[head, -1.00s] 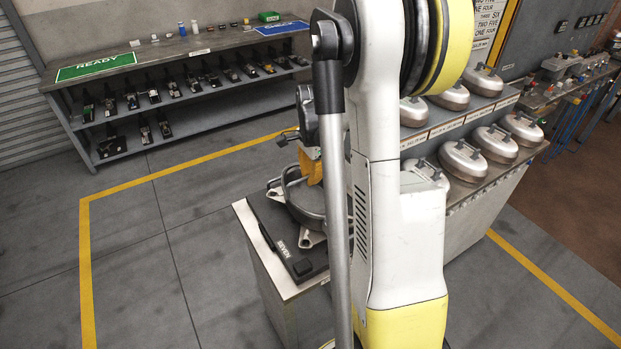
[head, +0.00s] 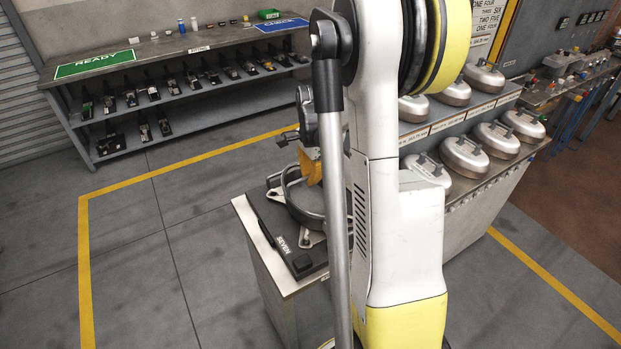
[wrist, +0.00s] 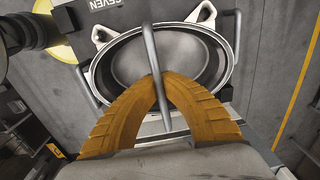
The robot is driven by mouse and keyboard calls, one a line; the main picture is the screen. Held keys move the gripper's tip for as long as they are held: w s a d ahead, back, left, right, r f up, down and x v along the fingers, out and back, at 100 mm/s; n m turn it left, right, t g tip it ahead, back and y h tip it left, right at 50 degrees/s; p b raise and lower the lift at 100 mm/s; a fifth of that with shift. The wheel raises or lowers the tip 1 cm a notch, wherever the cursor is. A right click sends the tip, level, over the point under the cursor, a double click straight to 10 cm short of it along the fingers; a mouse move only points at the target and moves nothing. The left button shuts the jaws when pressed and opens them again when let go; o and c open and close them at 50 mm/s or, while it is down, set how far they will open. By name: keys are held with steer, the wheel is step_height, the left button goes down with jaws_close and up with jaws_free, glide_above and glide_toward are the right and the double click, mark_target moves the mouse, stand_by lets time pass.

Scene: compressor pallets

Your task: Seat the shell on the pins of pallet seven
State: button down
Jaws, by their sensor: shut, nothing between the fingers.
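The shell, a round grey metal bowl (wrist: 200,88) with an upright bail handle (wrist: 152,55), sits on pallet seven (head: 258,220); its dark side also shows in the head view (head: 306,217). The pallet is a black plate lettered SEVEN on a bench. White feet with holes (wrist: 199,14) show at the shell's edge; whether pins pass through them I cannot tell. My gripper (wrist: 154,78) has curved yellow fingers, shut with tips together over the bowl. The bail crosses in front of the fingers in the wrist view. My arm hides part of the shell in the head view.
A rack of silver domed covers (head: 466,156) stands close on the right. A shelf bench with READY (head: 95,64) and blue signs is at the back left, holding several small parts. Open floor with a yellow line (head: 85,260) lies to the left.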

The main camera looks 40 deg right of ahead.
steer(key=shift+f, duration=0.2)
steer(key=c, duration=1.5)
jaws_free()
steer(key=shift+c, duration=0.2)
step_height(320, 180, up, 12)
steer(key=shift+s, duration=0.3)
steer(key=shift+a+r, duration=0.1)
steer(key=shift+a, duration=0.05)
